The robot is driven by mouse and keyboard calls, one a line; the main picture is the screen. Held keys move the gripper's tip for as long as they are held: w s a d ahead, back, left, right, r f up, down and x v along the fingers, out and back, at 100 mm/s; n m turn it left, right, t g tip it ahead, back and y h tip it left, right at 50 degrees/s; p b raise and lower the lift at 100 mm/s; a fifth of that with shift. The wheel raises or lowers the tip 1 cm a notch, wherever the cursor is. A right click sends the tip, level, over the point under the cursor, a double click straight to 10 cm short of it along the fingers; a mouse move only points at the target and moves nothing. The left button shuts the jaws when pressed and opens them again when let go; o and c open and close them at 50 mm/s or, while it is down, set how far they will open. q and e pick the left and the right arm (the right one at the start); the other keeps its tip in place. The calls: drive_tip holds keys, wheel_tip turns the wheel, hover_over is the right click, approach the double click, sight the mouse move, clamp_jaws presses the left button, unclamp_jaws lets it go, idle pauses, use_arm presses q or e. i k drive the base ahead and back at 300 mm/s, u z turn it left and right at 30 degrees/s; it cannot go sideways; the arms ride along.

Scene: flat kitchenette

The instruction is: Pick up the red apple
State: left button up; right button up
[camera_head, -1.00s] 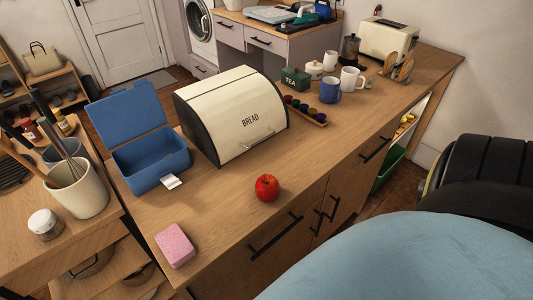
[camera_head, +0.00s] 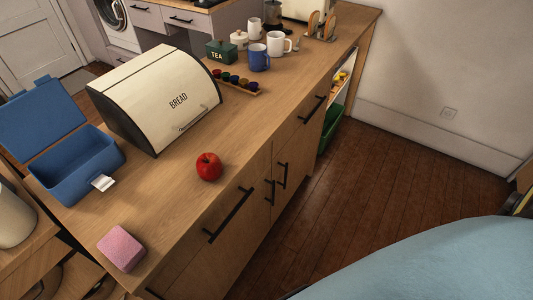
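The red apple (camera_head: 209,166) sits on the wooden counter (camera_head: 190,215), close to its front edge. It stands in front of the cream bread box (camera_head: 160,90) and is fully visible. Neither of my grippers shows in the head view.
An open blue box (camera_head: 75,165) with a white tag and a pink sponge-like block (camera_head: 121,248) are left of the apple. A rack of small coloured pots (camera_head: 236,82), a tea tin (camera_head: 220,51) and mugs (camera_head: 259,58) stand farther back. Counter around the apple is clear. A light-blue rounded surface (camera_head: 430,262) fills the lower right.

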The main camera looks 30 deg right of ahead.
sight(209, 168)
drive_tip(key=z, duration=2.6)
drive_tip(key=k, duration=0.8)
drive_tip(key=u, duration=1.55)
drive_tip(key=i, duration=0.5)
